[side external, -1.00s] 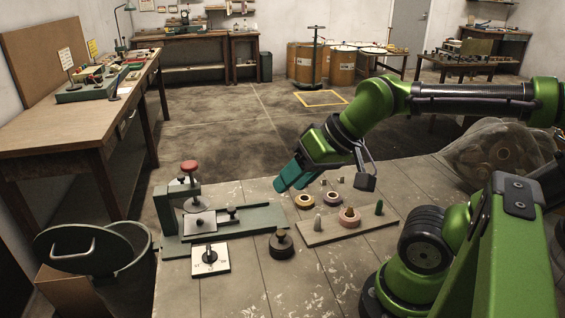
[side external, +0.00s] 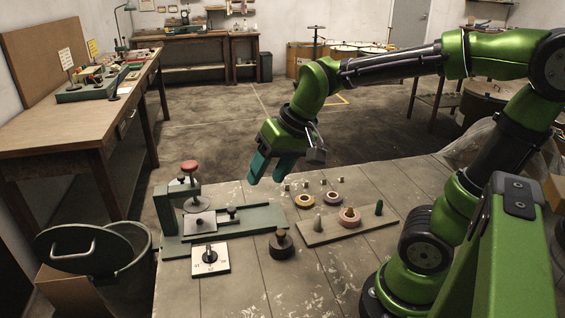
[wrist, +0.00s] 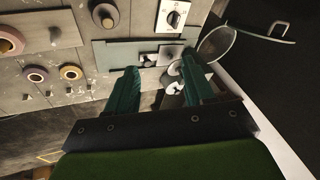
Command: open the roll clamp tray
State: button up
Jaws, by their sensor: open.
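The tape fixture has a long green base (side external: 262,220) and an upright post with a red knob (side external: 190,167) at the left of the bench. A grey plate (side external: 199,224), which looks like the roll clamp tray, lies on the base under the post. A small dark knob (side external: 232,212) stands at its right end; it also shows in the wrist view (wrist: 145,61). My gripper (side external: 267,178) is open and empty, above and behind the base's right part. In the wrist view, my gripper's fingers (wrist: 160,65) point toward the fixture, apart from it.
A white dial box (side external: 210,260) sits in front of the fixture. A dark knobbed weight (side external: 281,246), tape rolls (side external: 304,201) and a peg board (side external: 345,226) lie to the right. A green bin (side external: 95,250) stands beyond the bench's left edge.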

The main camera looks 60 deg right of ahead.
aim_at(232, 208)
jog(key=shift+w+d+f+m+g+h, duration=0.45)
jog(key=shift+w+d+f+m+g, duration=0.65)
jog(key=shift+w+m, duration=2.1)
jog(key=shift+w+d+f+m+g+h, duration=0.55)
jog(key=shift+w+d+m+g, duration=1)
jog(key=shift+w, duration=3.6)
jog(key=shift+n+t, duration=0.35)
jog(key=shift+n, duration=0.1)
jog(key=f, duration=1.6)
jog(key=shift+d, duration=0.35)
jog(key=shift+c, duration=0.2)
grip_shut()
